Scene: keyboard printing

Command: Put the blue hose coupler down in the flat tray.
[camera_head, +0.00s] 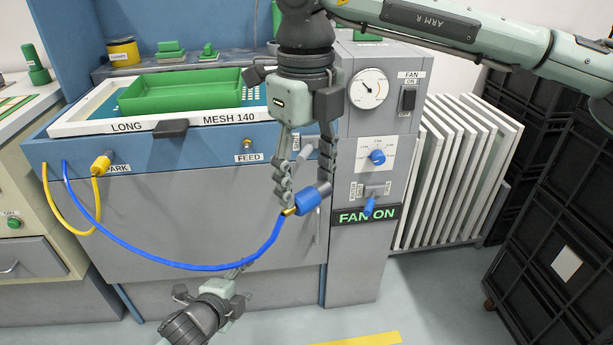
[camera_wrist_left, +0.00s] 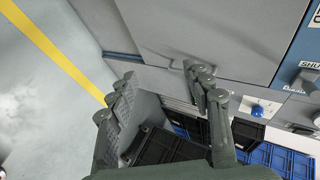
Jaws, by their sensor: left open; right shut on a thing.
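The blue hose coupler (camera_head: 311,201) is held by my right gripper (camera_head: 306,192) in front of the machine, well below its top. A blue hose (camera_head: 190,265) runs from its brass end, sags left and reaches the machine's left front. The flat tray (camera_head: 185,92) looks to be the green, empty, shallow tray on the white frame on top of the machine. It is up and left of the coupler. My left gripper (camera_head: 246,282) is low near the floor, below the hose. In the left wrist view its fingers (camera_wrist_left: 162,92) are apart with nothing between them.
A yellow hose (camera_head: 75,228) loops to the fitting (camera_head: 101,165) beside the PARK label. The FEED port (camera_head: 247,144) is on the front panel. The fan column (camera_head: 362,270) with dial, switch and blue knob (camera_head: 377,157) stands right, beside white panels (camera_head: 445,165) and black crates (camera_head: 555,215).

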